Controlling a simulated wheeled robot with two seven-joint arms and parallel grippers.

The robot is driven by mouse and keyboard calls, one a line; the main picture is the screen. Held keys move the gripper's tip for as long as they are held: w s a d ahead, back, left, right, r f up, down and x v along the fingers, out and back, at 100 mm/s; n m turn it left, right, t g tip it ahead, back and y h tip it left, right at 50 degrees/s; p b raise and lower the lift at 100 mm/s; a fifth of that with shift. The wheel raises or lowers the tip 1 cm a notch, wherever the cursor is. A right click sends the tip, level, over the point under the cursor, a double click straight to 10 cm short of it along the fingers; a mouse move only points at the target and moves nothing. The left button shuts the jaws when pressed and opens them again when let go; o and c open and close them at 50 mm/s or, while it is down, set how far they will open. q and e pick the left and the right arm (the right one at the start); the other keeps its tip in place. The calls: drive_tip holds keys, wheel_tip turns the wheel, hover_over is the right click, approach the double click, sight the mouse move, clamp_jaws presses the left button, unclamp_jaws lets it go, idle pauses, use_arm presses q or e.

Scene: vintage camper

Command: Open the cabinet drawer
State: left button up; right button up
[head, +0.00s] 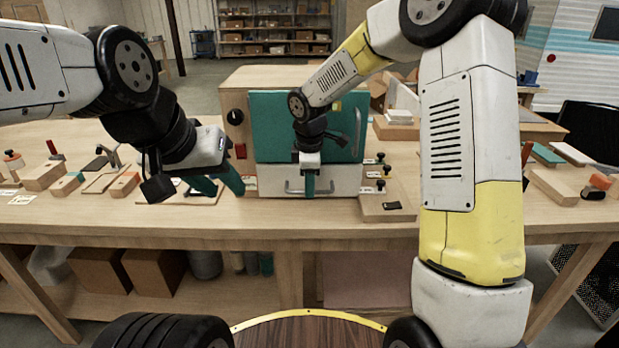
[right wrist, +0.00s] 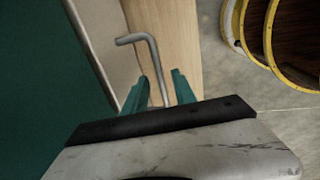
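The wooden cabinet (head: 240,78) stands on the workbench, with a green door (head: 275,118) above a white drawer (head: 273,178). The drawer appears closed. Its grey bar handle (head: 325,191) is partly hidden by my right gripper (head: 309,190) in the head view. In the right wrist view, the handle (right wrist: 150,50) passes between the green fingertips of my right gripper (right wrist: 160,88). Gaps show on both sides of the bar, so the fingers are open around it. My left gripper (head: 217,184) is open and empty, left of the cabinet above the bench.
The workbench (head: 350,225) holds wooden blocks and tools left of the cabinet. A wooden board with black knobs (head: 388,205) lies close right of the drawer. Bare bench top lies in front of the drawer.

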drive_tip(key=shift+w+f, duration=0.1)
drive_tip(key=shift+f, duration=0.2)
clamp_jaws()
idle(1.3)
